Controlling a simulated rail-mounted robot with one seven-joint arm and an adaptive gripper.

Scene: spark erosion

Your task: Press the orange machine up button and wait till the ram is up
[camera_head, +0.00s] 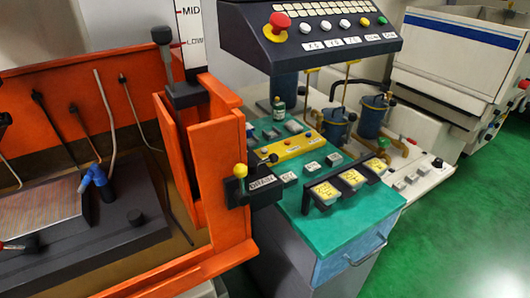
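The orange machine (222,165) fills the left side, an orange open tank with a dark block inside. A dark control panel (290,50) hangs at the top centre. It carries a red mushroom button on a yellow base (278,26), several white round buttons (325,25), a yellow button (365,22) and a green button (382,20). White labels below them are too small to read surely, so I cannot tell which is the up button. No ram is clearly recognisable. My gripper is not in view.
A level scale marked MID and LOW (190,25) stands behind a grey lever (163,45). A yellow-knobbed drain valve (240,171) sticks out from the tank's front. A green-topped cabinet (335,228) holds small parts and trays. Green floor (455,240) is clear at right.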

